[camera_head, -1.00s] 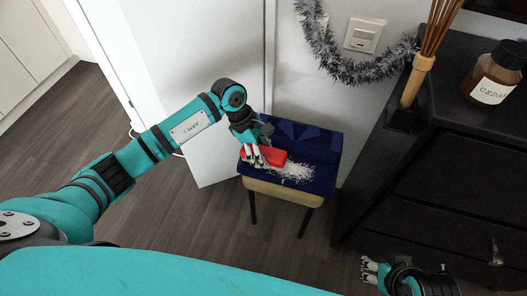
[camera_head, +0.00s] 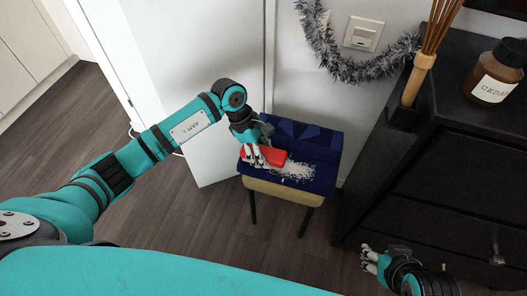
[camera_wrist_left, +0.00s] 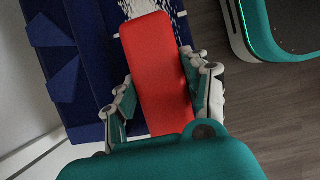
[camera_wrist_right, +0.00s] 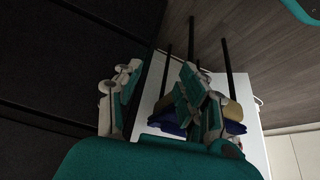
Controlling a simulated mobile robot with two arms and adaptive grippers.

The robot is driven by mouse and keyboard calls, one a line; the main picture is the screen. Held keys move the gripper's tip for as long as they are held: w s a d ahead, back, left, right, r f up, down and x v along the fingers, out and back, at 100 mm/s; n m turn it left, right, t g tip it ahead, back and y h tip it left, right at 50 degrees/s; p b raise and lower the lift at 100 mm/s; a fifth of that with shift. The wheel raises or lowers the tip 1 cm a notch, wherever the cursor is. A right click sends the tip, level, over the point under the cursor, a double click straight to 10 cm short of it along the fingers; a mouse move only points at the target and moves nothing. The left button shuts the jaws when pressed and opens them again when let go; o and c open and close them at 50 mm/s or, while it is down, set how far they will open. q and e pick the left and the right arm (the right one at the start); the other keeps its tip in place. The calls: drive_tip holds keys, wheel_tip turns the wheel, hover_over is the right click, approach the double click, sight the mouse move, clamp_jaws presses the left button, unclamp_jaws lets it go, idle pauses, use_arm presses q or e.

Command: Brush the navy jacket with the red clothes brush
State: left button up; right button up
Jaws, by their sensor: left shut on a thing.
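The navy jacket (camera_head: 319,178) lies folded on a small stool, with a patch of white lint (camera_head: 296,171) on its top. The red clothes brush (camera_head: 273,156) is at the left part of the jacket, beside the lint. My left gripper (camera_head: 256,158) is shut on the brush. In the left wrist view the red brush (camera_wrist_left: 160,75) lies between both fingers, with white specks past its far end on the navy cloth (camera_wrist_left: 85,70). My right gripper (camera_head: 370,260) is empty and open, low at the lower right, away from the jacket.
The stool's wooden seat (camera_head: 283,191) shows under the jacket. A dark dresser (camera_head: 445,175) stands at the right, with a brown jar (camera_head: 495,75) and a reed holder (camera_head: 414,85) on top. A silver tinsel garland (camera_head: 340,68) hangs on the wall. A white door (camera_head: 200,60) stands behind my left arm.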

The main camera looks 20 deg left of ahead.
sight(279, 156)
use_arm(q)
drive_tip(key=shift+f, duration=0.2)
use_arm(e)
drive_tip(key=shift+w+a+r+t, duration=0.15)
drive_tip(key=shift+w+a+t, duration=0.15)
drive_tip(key=shift+w+t, duration=0.3)
drive_tip(key=shift+w+a+r, duration=0.1)
drive_tip(key=shift+w, duration=0.2)
drive_tip(key=shift+w, duration=0.1)
use_arm(q)
drive_tip(key=shift+f+b, duration=0.1)
drive_tip(key=shift+b, duration=0.2)
use_arm(e)
drive_tip(key=shift+w+r, duration=0.15)
drive_tip(key=shift+w, duration=0.1)
drive_tip(key=shift+a, duration=0.1)
use_arm(q)
drive_tip(key=d, duration=0.4)
drive_tip(key=shift+s+d, duration=0.1)
drive_tip(key=shift+d, duration=0.35)
use_arm(e)
drive_tip(key=shift+w+a+r+t+y, duration=0.2)
drive_tip(key=shift+w+r+t, duration=0.15)
drive_tip(key=shift+w, duration=0.2)
drive_tip(key=shift+w+a+r+t+y, duration=0.1)
drive_tip(key=shift+w+r+t+y, duration=0.1)
drive_tip(key=shift+w+t, duration=0.3)
